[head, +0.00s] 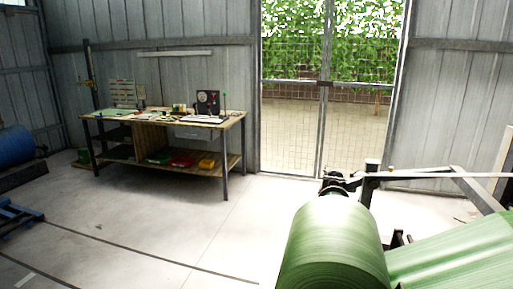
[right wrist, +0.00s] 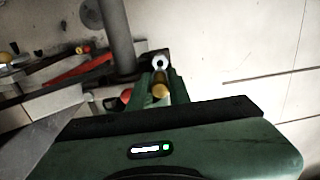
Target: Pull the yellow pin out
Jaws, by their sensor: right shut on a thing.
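In the right wrist view, the yellow pin (right wrist: 160,90) shows as a short brass-yellow piece between the two green fingers of my right gripper (right wrist: 161,79). The fingers are shut on it. A pale ring with a dark centre (right wrist: 161,61) lies just beyond the fingertips, in line with the pin. The frames do not show clearly whether the pin still sits in a hole. The pin cannot be made out in the head view. My left gripper is not in view.
A grey post (right wrist: 117,35) and a red bar (right wrist: 80,70) are close left of the fingertips. In the head view, a large green roll (head: 333,245) fills the lower right. A workbench (head: 232,120) stands at the back wall. Floor on the left is mostly clear.

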